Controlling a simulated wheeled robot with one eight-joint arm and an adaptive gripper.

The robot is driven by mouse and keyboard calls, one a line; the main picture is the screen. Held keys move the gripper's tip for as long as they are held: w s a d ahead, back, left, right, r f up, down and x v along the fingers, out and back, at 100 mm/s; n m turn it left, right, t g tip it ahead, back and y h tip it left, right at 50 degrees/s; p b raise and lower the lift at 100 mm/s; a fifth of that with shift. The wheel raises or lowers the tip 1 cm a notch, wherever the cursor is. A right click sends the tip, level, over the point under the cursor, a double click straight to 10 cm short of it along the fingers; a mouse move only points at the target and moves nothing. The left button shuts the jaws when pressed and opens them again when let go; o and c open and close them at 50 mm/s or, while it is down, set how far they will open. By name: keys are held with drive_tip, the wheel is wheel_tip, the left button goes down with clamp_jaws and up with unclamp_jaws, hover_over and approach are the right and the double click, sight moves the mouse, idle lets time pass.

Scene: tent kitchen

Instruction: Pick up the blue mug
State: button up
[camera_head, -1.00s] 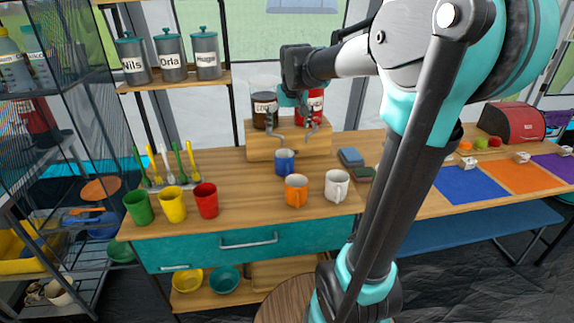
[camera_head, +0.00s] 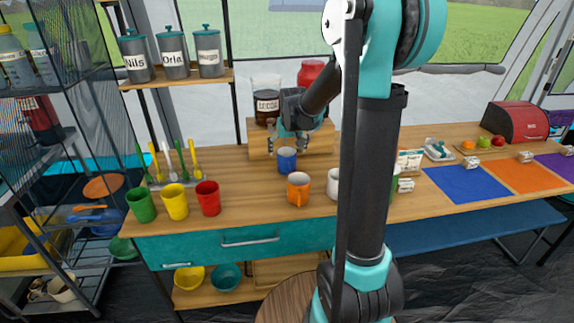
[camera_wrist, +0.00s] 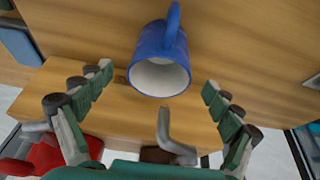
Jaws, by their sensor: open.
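The blue mug (camera_head: 287,160) stands on the wooden counter in the head view, behind the orange mug. In the wrist view the blue mug (camera_wrist: 163,62) shows its open white mouth, with its handle at the top of the picture. My gripper (camera_head: 288,140) is just above and behind the mug in the head view. In the wrist view my gripper (camera_wrist: 157,88) is open, with green-padded fingers spread to the left and right of the mug. The fingers look apart from the mug, and nothing is held.
The orange mug (camera_head: 298,188) stands in front of the blue mug. The white mug (camera_head: 332,184) is partly hidden by my arm. A wooden stand (camera_head: 258,142) with a dark jar (camera_head: 266,106) and a red jar (camera_head: 310,72) is behind. Red, yellow and green cups stand left.

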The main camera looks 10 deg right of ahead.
drive_tip(key=shift+x, duration=1.25)
drive_tip(key=shift+c, duration=0.5)
drive_tip(key=c, duration=1.4)
drive_tip(key=shift+r, duration=0.25)
